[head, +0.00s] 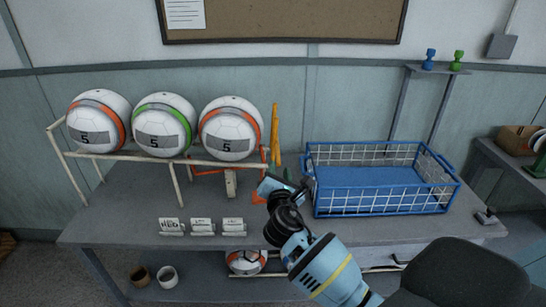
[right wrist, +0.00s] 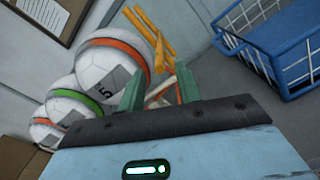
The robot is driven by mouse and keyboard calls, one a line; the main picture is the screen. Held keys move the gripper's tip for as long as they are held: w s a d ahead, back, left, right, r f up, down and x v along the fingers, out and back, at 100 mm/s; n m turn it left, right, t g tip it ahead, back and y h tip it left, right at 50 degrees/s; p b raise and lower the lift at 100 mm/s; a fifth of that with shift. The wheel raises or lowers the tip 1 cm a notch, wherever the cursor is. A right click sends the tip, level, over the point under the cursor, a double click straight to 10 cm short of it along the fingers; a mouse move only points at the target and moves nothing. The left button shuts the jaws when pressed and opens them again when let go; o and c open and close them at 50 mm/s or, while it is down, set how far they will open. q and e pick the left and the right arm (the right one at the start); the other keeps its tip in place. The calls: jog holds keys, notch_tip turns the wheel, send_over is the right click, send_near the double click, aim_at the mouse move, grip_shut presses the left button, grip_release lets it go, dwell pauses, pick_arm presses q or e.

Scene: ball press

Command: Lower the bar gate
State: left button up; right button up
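An upright yellow-orange bar piece (head: 275,132), which looks like the bar gate, stands raised at the right end of the ball rack (head: 180,160). In the right wrist view its yellow bars (right wrist: 163,52) show just beyond the fingertips. My right gripper (head: 293,178) is in front of and slightly right of the bars' lower end. Its green fingers are apart with nothing clearly held between them in the right wrist view (right wrist: 160,75). Contact with the gate cannot be told. The gate's lower end is partly hidden by the gripper. My left gripper is in neither view.
Three white balls (head: 163,124) with orange or green bands sit on the rack. A blue wire basket (head: 380,205) stands right of the gripper on the grey table (head: 120,205). Small white label cards (head: 202,227) stand in front. Another ball (head: 246,262) is below.

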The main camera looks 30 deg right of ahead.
aim_at(278, 155)
jog(key=shift+b+x, duration=0.3)
jog(key=shift+x, duration=3.5)
jog(key=shift+a, duration=0.1)
jog(key=shift+c, duration=0.4)
grip_shut()
